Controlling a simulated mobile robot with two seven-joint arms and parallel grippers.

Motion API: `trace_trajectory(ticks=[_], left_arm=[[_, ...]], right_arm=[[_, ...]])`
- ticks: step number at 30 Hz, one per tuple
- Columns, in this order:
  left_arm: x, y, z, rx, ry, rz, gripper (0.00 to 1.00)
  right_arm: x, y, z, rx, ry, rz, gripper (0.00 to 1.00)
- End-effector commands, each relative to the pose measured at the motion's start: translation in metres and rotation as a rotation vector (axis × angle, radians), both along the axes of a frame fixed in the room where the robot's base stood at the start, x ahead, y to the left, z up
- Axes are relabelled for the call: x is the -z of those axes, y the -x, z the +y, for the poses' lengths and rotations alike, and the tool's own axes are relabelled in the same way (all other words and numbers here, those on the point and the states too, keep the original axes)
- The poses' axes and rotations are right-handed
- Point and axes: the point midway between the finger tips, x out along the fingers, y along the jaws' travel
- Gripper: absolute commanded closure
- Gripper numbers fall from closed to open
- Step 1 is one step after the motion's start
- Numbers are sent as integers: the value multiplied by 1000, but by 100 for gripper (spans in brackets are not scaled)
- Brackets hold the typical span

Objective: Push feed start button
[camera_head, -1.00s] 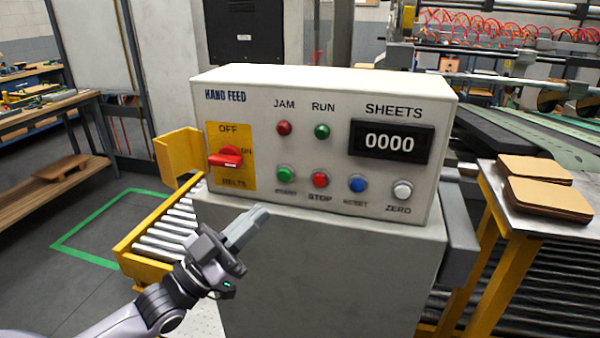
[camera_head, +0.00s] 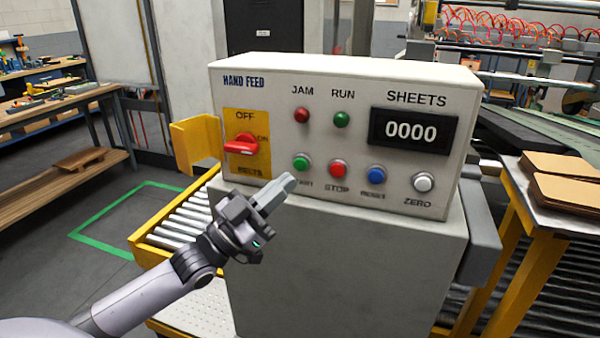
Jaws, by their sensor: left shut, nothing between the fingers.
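The green start button (camera_head: 301,162) is on the lower row of the white HAND FEED control box (camera_head: 340,75), left of the red STOP button (camera_head: 338,169). Its label is partly covered by my fingertips. My left gripper (camera_head: 288,182) is shut with nothing in it. Its tips are just below and slightly left of the green button in the picture. I cannot tell whether they touch the panel. The red belts switch (camera_head: 241,144) on its yellow plate points toward ON. The RUN lamp (camera_head: 341,119) is dark green and the counter (camera_head: 412,131) reads 0000. My right gripper is not in view.
The blue RESET button (camera_head: 376,174) and white ZERO button (camera_head: 423,182) lie farther right. A yellow-framed roller conveyor (camera_head: 187,215) stands left of the grey pedestal (camera_head: 340,270). Brown sheets (camera_head: 566,192) lie on a yellow-legged table at right.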

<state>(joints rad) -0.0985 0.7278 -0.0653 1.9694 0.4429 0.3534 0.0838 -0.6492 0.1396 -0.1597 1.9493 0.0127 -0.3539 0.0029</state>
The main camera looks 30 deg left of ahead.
Motion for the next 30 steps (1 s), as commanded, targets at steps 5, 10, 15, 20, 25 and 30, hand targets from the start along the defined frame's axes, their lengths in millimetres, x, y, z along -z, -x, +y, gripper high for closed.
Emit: trace_trajectory(ticks=[5, 10, 15, 20, 25, 30], left_arm=[[1, -20, 5, -1, 0, -1, 100], [0, -31, 8, 0, 0, 0, 100], [0, -34, 8, 0, 1, 1, 100], [0, -34, 8, -1, 1, 1, 100], [0, -34, 8, -1, 1, 1, 100], [0, -34, 8, -1, 1, 1, 100]], right_arm=[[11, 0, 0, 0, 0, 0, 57], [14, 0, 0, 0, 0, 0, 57], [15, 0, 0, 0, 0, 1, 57], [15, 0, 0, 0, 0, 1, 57], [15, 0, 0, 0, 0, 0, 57], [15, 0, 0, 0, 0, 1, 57]])
